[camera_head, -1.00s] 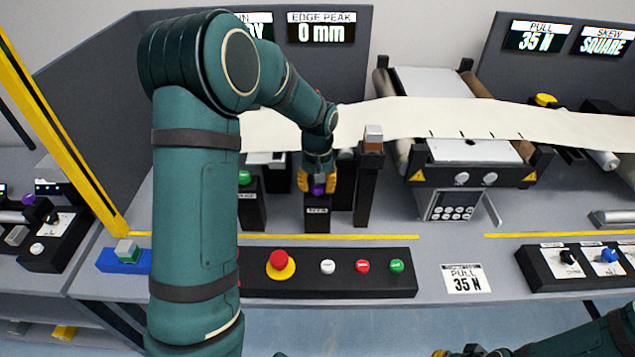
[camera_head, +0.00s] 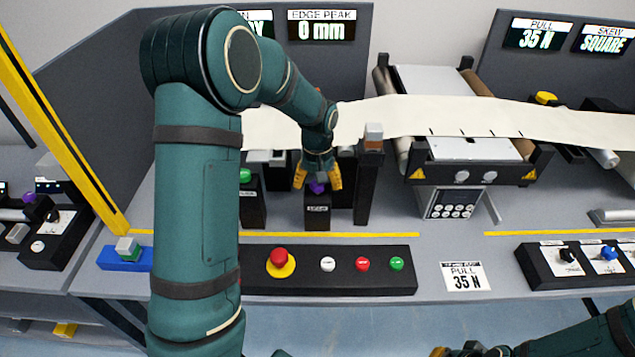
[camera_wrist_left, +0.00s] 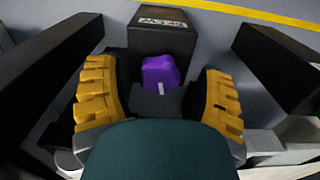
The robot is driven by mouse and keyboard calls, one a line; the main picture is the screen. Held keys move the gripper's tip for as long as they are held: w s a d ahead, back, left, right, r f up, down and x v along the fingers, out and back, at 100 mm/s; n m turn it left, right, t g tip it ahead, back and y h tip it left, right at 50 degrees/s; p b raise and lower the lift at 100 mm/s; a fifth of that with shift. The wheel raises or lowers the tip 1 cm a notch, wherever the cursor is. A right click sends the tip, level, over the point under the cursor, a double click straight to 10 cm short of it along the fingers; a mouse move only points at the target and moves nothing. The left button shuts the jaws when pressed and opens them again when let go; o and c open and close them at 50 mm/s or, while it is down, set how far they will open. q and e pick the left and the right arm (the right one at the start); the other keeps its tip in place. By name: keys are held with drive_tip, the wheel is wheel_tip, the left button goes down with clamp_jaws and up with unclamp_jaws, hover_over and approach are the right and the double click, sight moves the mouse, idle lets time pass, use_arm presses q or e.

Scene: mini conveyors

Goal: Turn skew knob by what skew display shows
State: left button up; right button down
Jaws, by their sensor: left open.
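The skew display (camera_head: 605,40) at the top right reads "SQUARE". A purple knob (camera_wrist_left: 161,74) with a pale pointer mark sits on a black post (camera_wrist_left: 163,32); the post's label is upside down and hard to read in the left wrist view. My left gripper (camera_head: 318,184) is open around the purple knob, its yellow fingers (camera_wrist_left: 158,105) apart on either side and not touching it. The knob is partly visible between the fingers in the head view. My right gripper (camera_head: 470,351) shows only partly at the bottom edge, and its jaws cannot be made out.
Black posts stand close on both sides, one with a grey block on top (camera_head: 373,137). A white web (camera_head: 420,117) runs behind. A button box (camera_head: 330,282) with a red emergency stop lies in front. The pull display (camera_head: 537,34) reads "35 N". A panel (camera_head: 575,262) with black and blue knobs is at right.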

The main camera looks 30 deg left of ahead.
use_arm(q)
wheel_tip(320, 180, up, 12)
idle(0.6)
